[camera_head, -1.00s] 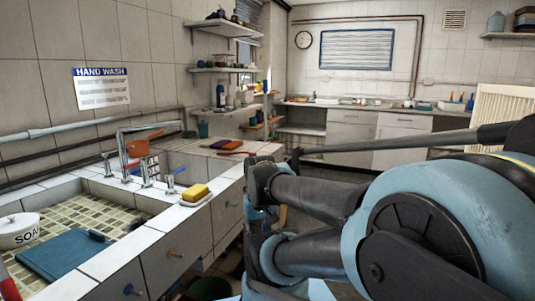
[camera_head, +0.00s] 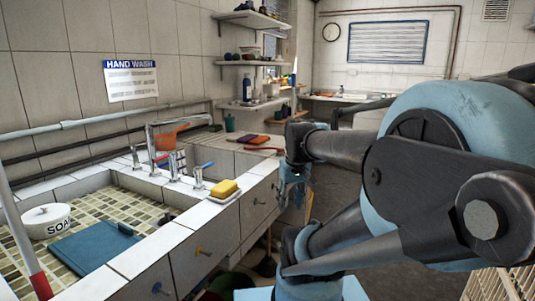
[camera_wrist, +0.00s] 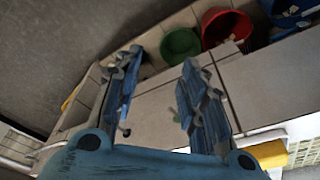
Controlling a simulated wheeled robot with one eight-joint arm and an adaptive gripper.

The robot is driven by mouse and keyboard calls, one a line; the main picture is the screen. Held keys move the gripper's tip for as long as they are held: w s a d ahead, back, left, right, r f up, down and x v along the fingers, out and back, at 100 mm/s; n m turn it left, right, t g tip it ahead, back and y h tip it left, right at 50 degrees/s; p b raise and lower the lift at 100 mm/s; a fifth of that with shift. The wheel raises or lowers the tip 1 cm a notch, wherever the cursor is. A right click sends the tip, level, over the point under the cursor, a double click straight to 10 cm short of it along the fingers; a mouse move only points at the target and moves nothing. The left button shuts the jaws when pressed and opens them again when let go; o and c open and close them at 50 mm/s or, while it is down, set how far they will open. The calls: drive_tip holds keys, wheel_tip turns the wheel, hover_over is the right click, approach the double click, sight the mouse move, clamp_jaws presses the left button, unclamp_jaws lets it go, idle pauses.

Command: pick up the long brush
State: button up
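No thing shows clearly as a long brush. A long pole (camera_head: 20,235), white with a red lower part, leans at the left edge of the head view; its ends are out of frame, so I cannot tell whether it is the brush. My gripper (camera_wrist: 162,60) is open in the wrist view, its two blue fingers well apart with nothing between them. It hangs by the tiled counter's drawer fronts. In the head view, the gripper is partly hidden by my arm.
The sink holds a white soap pot (camera_head: 46,220) and a blue board (camera_head: 94,247). A yellow sponge (camera_head: 223,188) lies on the counter edge near my arm. Red (camera_wrist: 226,26) and green (camera_wrist: 181,43) containers show in the wrist view.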

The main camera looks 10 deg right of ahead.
drive_tip(key=w+d+r+n+y, duration=0.15)
drive_tip(key=w+r, duration=0.45)
drive_tip(key=w, duration=0.6)
drive_tip(key=w+d+r+n, duration=0.1)
drive_tip(key=w+r+n, duration=0.2)
drive_tip(key=w+r, duration=0.55)
drive_tip(key=w+d+r+n+y, duration=0.15)
drive_tip(key=w+r, duration=0.25)
drive_tip(key=w, duration=1)
drive_tip(key=w+d+n, duration=0.2)
drive_tip(key=w+n, duration=0.1)
drive_tip(key=w, duration=0.9)
drive_tip(key=shift+t, duration=0.4)
drive_tip(key=x, duration=1.1)
drive_tip(key=shift+s+a, duration=0.15)
drive_tip(key=shift+x, duration=2.8)
drive_tip(key=shift+d, duration=0.25)
clamp_jaws()
